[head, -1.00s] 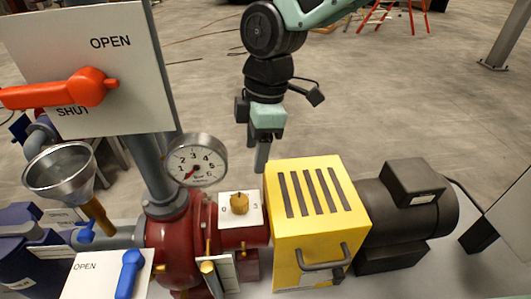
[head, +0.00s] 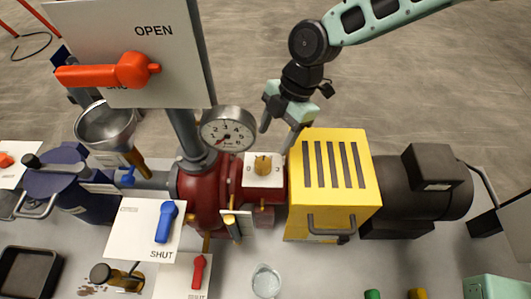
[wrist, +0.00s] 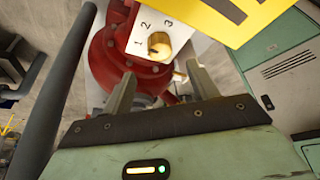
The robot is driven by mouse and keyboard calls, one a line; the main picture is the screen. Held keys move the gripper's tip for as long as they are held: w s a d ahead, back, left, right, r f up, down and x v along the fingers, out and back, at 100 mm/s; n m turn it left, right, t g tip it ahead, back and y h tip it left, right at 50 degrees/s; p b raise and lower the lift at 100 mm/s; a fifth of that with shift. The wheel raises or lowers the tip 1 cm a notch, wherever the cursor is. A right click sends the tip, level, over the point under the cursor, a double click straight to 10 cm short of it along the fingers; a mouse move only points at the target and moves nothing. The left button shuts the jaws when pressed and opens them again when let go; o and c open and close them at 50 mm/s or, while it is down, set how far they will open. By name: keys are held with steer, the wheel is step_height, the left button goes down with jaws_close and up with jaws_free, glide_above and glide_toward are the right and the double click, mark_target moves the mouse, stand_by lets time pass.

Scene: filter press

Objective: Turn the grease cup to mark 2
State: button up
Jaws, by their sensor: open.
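The grease cup (head: 262,165) is a small brass knob on a white plate (head: 277,180) on top of the red pump body. In the wrist view the cup (wrist: 158,44) shows with the marks 1, 2 and 3 printed around it. I cannot tell which mark it points to. My gripper (head: 278,138) is open and empty, just behind and a little right of the cup, apart from it. In the wrist view my gripper's (wrist: 161,78) two fingers are spread, with the cup beyond them and between their lines.
A yellow slotted guard (head: 336,205) stands close at the right of the cup, with a dark motor beyond. A pressure gauge (head: 228,130) and a grey upright pipe (head: 186,135) stand at the left. A large OPEN/SHUT plate with a red lever (head: 130,70) rises at upper left.

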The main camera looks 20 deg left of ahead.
mark_target(264, 161)
steer(key=p+x, duration=0.1)
steer(key=x, duration=0.7)
steer(key=shift+p, duration=0.3)
steer(key=c, duration=1)
